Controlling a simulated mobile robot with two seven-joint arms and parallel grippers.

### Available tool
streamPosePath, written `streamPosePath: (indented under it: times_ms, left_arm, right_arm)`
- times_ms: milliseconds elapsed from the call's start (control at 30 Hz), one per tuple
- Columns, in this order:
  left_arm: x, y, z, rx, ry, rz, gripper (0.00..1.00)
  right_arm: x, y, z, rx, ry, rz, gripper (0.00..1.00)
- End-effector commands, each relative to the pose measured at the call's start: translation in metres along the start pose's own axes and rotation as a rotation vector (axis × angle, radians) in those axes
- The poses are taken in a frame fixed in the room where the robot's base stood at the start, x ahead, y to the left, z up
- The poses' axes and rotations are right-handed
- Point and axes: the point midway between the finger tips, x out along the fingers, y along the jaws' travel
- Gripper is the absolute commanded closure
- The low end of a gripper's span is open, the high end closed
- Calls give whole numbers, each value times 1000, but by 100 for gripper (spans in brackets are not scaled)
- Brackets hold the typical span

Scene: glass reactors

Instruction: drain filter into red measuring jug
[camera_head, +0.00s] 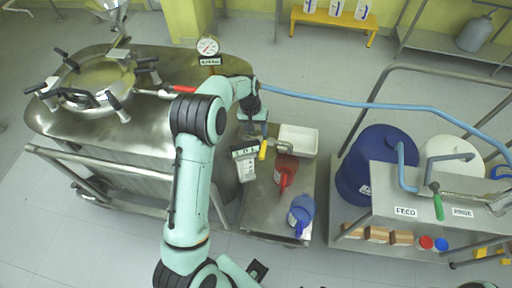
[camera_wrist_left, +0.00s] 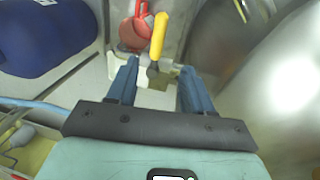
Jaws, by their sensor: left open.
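The metal filter vessel (camera_head: 130,125) stands at the left in the head view, with a clamped round lid on top. A drain valve with a yellow handle (camera_head: 262,149) sits at its right side; the handle also shows in the left wrist view (camera_wrist_left: 159,35). The red measuring jug (camera_head: 286,172) stands by the valve outlet, on a low metal stand. It shows beside the handle in the wrist view (camera_wrist_left: 134,34). My left gripper (camera_head: 260,127) is open and empty near the handle. In the wrist view, the handle lies just beyond the fingertips (camera_wrist_left: 159,68). My right gripper is not visible.
A blue jug (camera_head: 301,212) stands in front of the red jug, and a white tray (camera_head: 299,140) lies behind it. A large blue drum (camera_head: 370,165) and a metal bench (camera_head: 435,190) are at the right. A blue hose (camera_head: 370,104) crosses behind. A pressure gauge (camera_head: 208,46) rises from the vessel.

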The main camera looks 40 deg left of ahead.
Motion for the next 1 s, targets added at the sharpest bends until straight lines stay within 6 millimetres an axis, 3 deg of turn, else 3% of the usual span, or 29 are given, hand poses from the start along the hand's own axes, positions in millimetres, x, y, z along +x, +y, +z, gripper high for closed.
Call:
streamPosePath:
  times_ms: [167, 600, 800, 1000]
  left_arm:
    - [22, 0, 1, 1, -5, -1, 49]
    - [109, 0, 1, 0, -3, 0, 49]
    - [128, 0, 0, 1, -2, 0, 49]
    - [132, 0, 0, 0, 0, 0, 49]
  right_arm:
    - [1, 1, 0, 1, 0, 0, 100]
    - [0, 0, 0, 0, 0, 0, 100]
    - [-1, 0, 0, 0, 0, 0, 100]
    - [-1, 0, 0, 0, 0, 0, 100]
